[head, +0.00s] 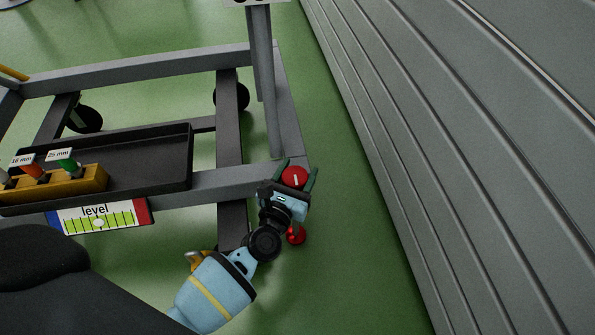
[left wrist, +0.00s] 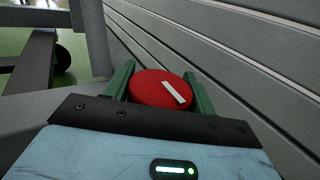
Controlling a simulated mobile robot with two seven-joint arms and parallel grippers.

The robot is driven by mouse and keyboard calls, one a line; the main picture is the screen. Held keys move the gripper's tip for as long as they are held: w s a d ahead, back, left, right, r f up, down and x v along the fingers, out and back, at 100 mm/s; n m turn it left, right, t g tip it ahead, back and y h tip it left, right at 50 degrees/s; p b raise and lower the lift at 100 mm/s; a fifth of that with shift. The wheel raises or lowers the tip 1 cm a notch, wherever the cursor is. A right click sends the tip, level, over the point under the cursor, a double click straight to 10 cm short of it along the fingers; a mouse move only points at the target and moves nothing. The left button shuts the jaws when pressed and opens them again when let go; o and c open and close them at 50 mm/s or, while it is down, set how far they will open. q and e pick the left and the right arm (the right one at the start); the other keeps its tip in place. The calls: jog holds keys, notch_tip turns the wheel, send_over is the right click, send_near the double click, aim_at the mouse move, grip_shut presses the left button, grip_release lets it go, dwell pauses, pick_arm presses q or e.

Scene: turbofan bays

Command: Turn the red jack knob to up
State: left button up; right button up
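The red jack knob (head: 294,178) is a round red disc with a white pointer line, at the near right corner of the grey frame (head: 212,183). In the head view the line stands nearly upright. My left gripper (head: 296,173) has its two green fingers on either side of the knob, and they appear to touch its rim. The left wrist view also shows the knob (left wrist: 150,91) between the fingers of the left gripper (left wrist: 161,84), its line slanting down to the right. The right gripper is in neither view.
A level gauge (head: 98,217) hangs on the frame's near side. A black tray (head: 150,155) holds a yellow block (head: 85,183) with labelled tools. Another red part (head: 296,236) shows below my gripper. A ribbed grey wall (head: 450,130) stands right, with green floor (head: 345,220) between.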

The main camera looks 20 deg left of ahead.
pick_arm(q)
jog(key=o, duration=0.4)
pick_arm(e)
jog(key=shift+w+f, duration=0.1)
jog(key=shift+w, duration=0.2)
pick_arm(q)
jog(key=s+p, duration=0.2)
jog(key=s, duration=0.6)
jog(key=shift+d, duration=0.1)
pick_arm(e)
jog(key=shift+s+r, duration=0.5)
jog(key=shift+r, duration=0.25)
pick_arm(q)
jog(key=shift+w, duration=0.1)
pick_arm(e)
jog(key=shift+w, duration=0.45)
